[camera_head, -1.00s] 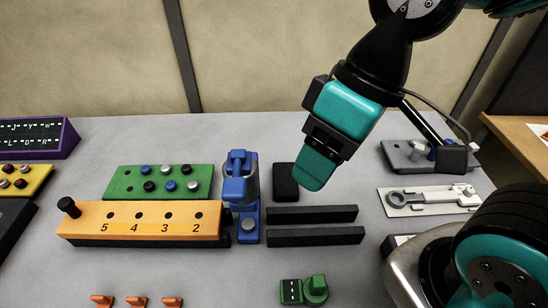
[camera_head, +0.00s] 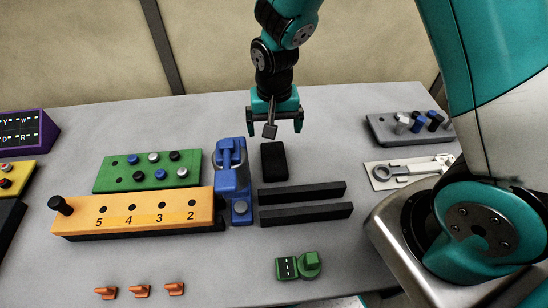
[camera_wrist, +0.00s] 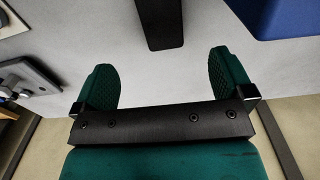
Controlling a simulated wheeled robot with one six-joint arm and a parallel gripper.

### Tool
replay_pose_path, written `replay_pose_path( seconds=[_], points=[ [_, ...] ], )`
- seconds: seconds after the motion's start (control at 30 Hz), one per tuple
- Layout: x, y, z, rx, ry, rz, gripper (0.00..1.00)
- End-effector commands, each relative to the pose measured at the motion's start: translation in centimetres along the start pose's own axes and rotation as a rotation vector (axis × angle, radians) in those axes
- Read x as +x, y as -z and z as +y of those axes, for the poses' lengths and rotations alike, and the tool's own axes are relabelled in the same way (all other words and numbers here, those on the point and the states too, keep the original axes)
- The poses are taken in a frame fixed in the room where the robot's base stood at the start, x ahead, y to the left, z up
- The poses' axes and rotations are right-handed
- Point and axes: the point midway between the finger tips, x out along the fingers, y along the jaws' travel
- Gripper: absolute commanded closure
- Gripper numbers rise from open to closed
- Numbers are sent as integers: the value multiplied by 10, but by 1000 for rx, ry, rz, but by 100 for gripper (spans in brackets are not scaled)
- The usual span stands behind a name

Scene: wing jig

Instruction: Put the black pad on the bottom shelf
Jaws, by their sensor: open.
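The black pad (camera_head: 274,161) is a small dark block with rounded corners lying on the grey table, just right of the blue fixture. It also shows at the top middle of the wrist view (camera_wrist: 160,22). My gripper (camera_head: 275,125) is open and empty, with its fingers above and behind the pad in the head view. In the wrist view the two green fingers (camera_wrist: 165,75) stand wide apart, and the pad lies beyond their tips, roughly in line with the gap. I cannot make out a shelf in either view.
The blue fixture (camera_head: 231,183) stands close left of the pad. Two black bars (camera_head: 303,203) lie in front of it. An orange numbered block (camera_head: 140,214) and a green button panel (camera_head: 148,172) are at left. A grey block with knobs (camera_head: 410,129) is at right.

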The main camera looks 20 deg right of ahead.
Motion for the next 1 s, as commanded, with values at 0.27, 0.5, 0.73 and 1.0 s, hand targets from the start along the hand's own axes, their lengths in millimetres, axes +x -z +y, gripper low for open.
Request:
replay_pose_path(
  seconds=[0.27, 0.5, 0.73, 1.0],
  points=[
    [55, -1, 0, -2, -2, -4, 1],
    [73, 0, 0, -2, 1, -2, 1],
    [96, 1, 0, -2, -1, -4, 1],
    [123, 2, -1, -3, 1, -2, 1]
  ],
)
